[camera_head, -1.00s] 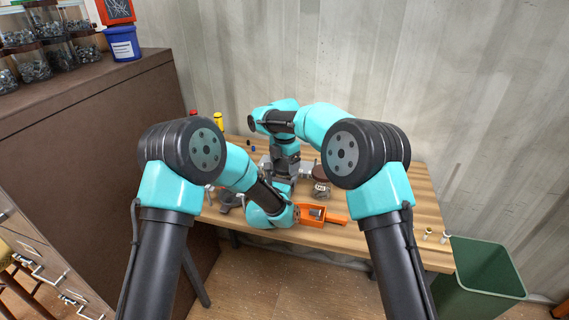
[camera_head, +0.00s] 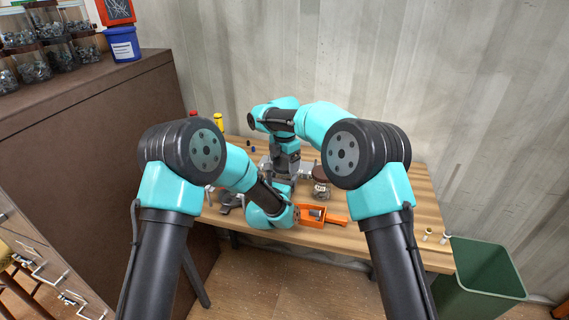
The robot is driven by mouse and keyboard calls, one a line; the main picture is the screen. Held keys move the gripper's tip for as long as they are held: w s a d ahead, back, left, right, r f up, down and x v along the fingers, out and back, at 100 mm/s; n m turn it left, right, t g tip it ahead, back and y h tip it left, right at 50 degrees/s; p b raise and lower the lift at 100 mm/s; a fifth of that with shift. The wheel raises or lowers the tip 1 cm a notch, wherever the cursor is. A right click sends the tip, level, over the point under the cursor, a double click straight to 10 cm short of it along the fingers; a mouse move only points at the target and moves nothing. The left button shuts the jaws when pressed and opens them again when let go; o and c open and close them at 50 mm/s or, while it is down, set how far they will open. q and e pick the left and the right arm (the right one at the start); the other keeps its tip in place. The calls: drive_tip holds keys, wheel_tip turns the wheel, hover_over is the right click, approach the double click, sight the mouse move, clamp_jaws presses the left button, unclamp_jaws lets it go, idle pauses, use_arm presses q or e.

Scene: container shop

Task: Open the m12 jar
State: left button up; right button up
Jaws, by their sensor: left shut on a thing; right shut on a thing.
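A clear jar (camera_head: 321,191) with metal pieces and a pale label is upright at the middle of the bench. Its dark brown lid (camera_head: 321,173) is at its top; I cannot tell if lid and jar are apart. My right gripper (camera_head: 304,168) is at the left side of the lid, shut, with its wrist above. My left gripper (camera_head: 292,188) is low, left of the jar, and shut. Both pairs of fingertips are mostly hidden behind my wrists, so the exact contact is unclear.
An orange tray (camera_head: 325,219) lies in front of the jar on the wooden bench (camera_head: 395,215). Small white-topped items (camera_head: 428,234) stand near the right edge. A green bin (camera_head: 484,272) stands right. A brown cabinet (camera_head: 95,150) with jars and a blue tub (camera_head: 123,45) stands left.

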sight(284, 163)
drive_tip(key=shift+r, duration=0.8)
drive_tip(key=shift+r, duration=1.95)
use_arm(q)
drive_tip(key=o, duration=1.8)
drive_tip(key=shift+c, duration=0.2)
drive_tip(key=v, duration=1.2)
